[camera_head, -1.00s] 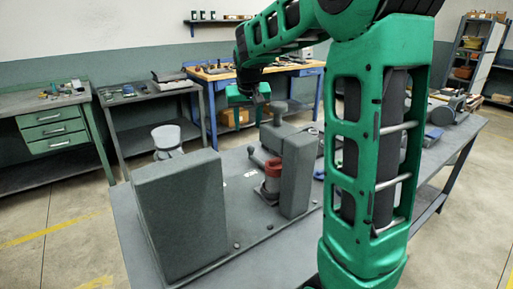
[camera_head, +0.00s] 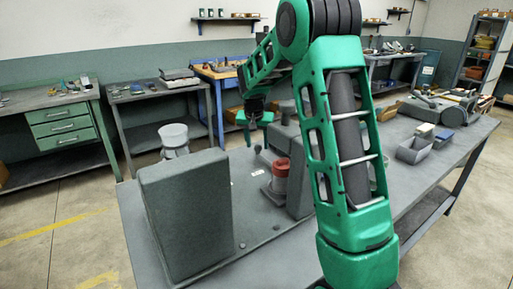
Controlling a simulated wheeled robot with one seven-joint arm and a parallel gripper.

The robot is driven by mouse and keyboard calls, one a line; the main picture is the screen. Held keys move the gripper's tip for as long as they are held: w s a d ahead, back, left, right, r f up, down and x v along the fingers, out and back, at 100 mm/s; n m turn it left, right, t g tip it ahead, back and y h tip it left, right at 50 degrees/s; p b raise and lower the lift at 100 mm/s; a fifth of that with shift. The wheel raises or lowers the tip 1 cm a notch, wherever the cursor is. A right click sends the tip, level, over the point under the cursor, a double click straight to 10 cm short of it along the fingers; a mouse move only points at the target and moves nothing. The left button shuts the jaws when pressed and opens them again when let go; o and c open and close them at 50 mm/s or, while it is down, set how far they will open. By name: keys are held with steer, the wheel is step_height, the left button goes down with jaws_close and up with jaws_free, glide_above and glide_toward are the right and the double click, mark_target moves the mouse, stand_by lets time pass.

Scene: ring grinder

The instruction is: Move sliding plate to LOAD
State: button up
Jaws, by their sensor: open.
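The ring grinder stands on the grey bench: a large grey block (camera_head: 187,215) at the front, a red-topped grey cylinder (camera_head: 279,179) and grey upright housings behind my arm. I cannot make out which part is the sliding plate, and no LOAD marking is readable. A small dark knob (camera_head: 258,149) stands behind the cylinder. My gripper (camera_head: 250,139) is open, over the far side of the grinder, near that knob. Its fingertips are small and dark, and contact cannot be told. My green arm hides part of the grinder's right side.
Grey bins (camera_head: 413,149) and a grey device (camera_head: 432,108) sit on the bench's right. A green-drawer workbench (camera_head: 62,130) and a blue-legged table (camera_head: 215,75) stand behind. The bench's right front is largely clear.

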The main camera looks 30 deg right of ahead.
steer(key=shift+x, duration=1)
